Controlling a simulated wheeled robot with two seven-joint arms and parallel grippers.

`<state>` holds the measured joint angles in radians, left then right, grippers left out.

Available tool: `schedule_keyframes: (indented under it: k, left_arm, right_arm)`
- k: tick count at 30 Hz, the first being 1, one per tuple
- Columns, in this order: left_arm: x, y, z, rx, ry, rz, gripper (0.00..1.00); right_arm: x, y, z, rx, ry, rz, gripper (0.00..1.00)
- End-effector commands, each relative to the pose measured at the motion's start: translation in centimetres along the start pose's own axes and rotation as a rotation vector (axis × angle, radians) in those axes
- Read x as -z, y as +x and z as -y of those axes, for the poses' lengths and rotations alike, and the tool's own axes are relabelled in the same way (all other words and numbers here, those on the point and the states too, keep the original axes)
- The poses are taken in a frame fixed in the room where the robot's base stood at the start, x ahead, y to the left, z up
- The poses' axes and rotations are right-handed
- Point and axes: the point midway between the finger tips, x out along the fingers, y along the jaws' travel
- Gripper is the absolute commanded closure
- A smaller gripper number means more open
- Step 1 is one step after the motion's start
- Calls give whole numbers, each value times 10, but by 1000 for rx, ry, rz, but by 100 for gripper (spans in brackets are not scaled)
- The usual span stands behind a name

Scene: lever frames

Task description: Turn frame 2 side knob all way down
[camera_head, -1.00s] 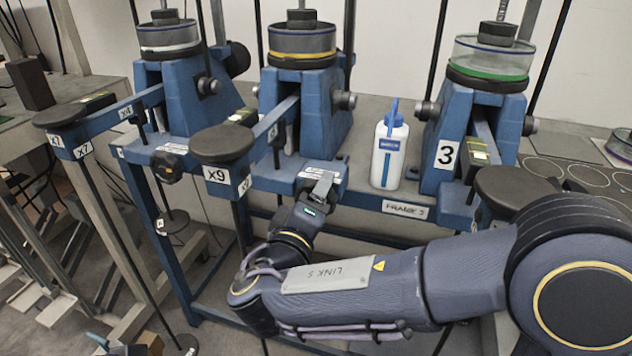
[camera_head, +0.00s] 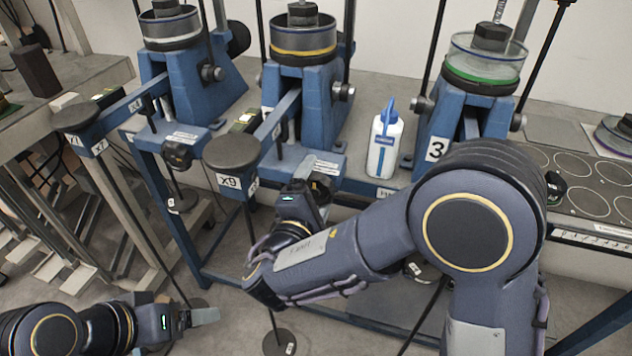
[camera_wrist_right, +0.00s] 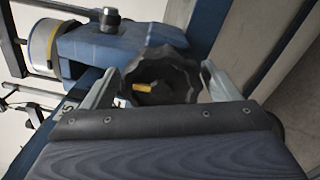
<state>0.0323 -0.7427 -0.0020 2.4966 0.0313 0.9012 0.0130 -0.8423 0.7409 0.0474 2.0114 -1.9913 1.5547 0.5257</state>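Frame 2 is the middle blue lever frame (camera_head: 313,100) in the head view, with a yellow-banded dish on top. Its dark lobed side knob (camera_wrist_right: 165,75) shows in the right wrist view, with a yellow mark near its middle. My right gripper (camera_head: 316,188) is at the front of this frame. In the right wrist view its two fingers (camera_wrist_right: 160,80) stand apart, one on each side of the knob; firm contact is not clear. My left gripper (camera_head: 208,316) is low at the left, away from the frames, seen edge-on, so its opening cannot be told.
A white bottle with a blue cap (camera_head: 384,140) stands between the middle frame and frame 3 (camera_head: 440,140). Another lever frame (camera_head: 175,95) stands at the left. A round lever end marked X9 (camera_head: 231,153) juts forward left of my right gripper. Hanging rods stand below.

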Motion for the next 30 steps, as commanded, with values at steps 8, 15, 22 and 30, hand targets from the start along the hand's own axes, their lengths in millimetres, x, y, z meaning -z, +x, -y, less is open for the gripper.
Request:
schedule_keyframes:
  k: [8,15,22,30]
  left_arm:
    - [-1,2,1,0,0,0,18]
    - [-6,13,6,0,0,0,18]
    - [-10,20,9,0,0,0,18]
    - [-10,21,10,0,0,0,18]
  right_arm:
    - [1,-4,2,1,1,-4,18]
    - [2,-31,4,1,2,-7,18]
    - [2,-56,3,1,1,-6,18]
    - [0,-62,2,3,0,-4,18]
